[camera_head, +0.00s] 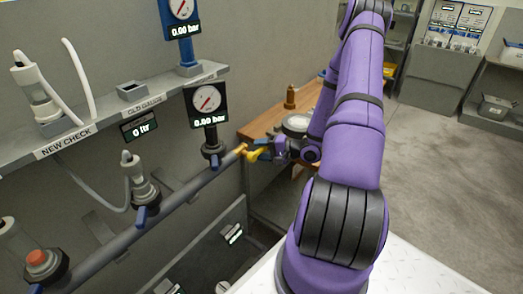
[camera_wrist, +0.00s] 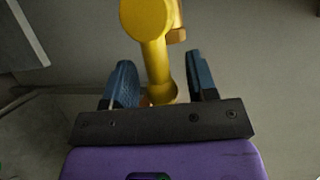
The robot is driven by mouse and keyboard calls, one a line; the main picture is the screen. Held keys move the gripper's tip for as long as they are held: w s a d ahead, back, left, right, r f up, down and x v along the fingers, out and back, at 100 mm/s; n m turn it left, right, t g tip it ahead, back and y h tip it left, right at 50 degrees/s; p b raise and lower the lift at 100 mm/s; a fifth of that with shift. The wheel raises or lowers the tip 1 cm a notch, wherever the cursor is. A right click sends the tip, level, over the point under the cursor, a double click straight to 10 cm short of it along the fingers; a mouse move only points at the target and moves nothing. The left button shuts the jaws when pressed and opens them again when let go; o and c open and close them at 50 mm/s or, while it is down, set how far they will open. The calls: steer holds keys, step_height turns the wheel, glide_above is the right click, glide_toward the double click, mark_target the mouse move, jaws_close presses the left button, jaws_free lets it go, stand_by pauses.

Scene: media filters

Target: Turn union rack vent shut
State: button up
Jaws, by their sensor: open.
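A yellow handle (camera_head: 257,154) sits at a brass fitting (camera_head: 241,149) on the right end of the grey pipe; I take it for the rack vent. My gripper (camera_head: 268,147) is at this handle, reaching in from the right. In the wrist view, the yellow handle (camera_wrist: 155,55) runs down between the two blue fingers of my gripper (camera_wrist: 162,72). The fingers are open, with a visible gap on each side of the handle. The handle's lower end is partly hidden near the gripper's dark bar. A brass part shows behind its top.
The grey pipe (camera_head: 185,198) carries valves with blue levers and a black gauge (camera_head: 207,103) reading 0.00 bar. A grey shelf (camera_head: 103,114) runs above it along the wall. A wooden bench (camera_head: 262,128) stands behind my gripper. Open floor (camera_head: 440,140) lies to the right.

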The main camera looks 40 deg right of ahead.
jaws_close()
steer(key=shift+f, duration=0.15)
steer(key=f+m, duration=0.1)
steer(key=m+t+y, duration=0.1)
steer(key=m, duration=0.1)
steer(key=shift+a+f, duration=0.2)
steer(key=shift+f, duration=0.15)
steer(key=a+f+m+t+h, duration=0.2)
steer(key=a+m+t, duration=0.3)
steer(key=m, duration=1.1)
steer(key=shift+s+f+t, duration=0.4)
steer(key=shift+f+t, duration=0.3)
steer(key=shift+m, duration=0.3)
jaws_free()
